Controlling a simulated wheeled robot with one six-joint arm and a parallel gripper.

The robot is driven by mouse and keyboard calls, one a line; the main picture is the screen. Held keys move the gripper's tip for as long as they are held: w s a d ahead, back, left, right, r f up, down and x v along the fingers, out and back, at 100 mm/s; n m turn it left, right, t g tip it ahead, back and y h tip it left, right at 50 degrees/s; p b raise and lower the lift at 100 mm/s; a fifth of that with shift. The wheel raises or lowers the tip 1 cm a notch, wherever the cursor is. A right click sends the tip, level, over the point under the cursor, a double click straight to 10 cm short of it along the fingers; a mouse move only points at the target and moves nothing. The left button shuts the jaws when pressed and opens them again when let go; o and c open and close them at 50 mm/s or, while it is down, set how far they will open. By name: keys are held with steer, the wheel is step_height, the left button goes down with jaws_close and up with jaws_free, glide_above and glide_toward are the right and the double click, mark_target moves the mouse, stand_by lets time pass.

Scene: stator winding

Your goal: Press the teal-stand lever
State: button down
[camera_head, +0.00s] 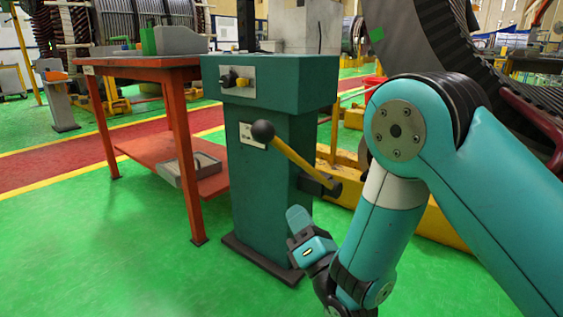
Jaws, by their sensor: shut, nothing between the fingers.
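The teal stand (262,190) stands upright on the green floor at the middle of the head view. Its lever (297,160) is a yellow bar with a black ball knob (263,131) at its upper left end. The bar slopes down to the right to a dark pivot bracket (325,184) on the stand's right side. My gripper (297,218) is low, in front of the stand's lower right, below the lever and apart from the knob. It is shut and empty. My arm comes in from the right.
The stand's top box carries a panel with a black knob (236,79). An orange-red table (150,72) stands close at the left, with a grey tray (192,167) on its lower shelf. A large ribbed stator ring (425,45) rises behind my arm. The floor at front left is clear.

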steer(key=d+r+p+x, duration=0.1)
steer(key=d+p+x, duration=0.1)
steer(key=x, duration=1)
steer(key=shift+w+r, duration=0.45)
steer(key=shift+r, duration=0.1)
steer(key=shift+p, duration=0.35)
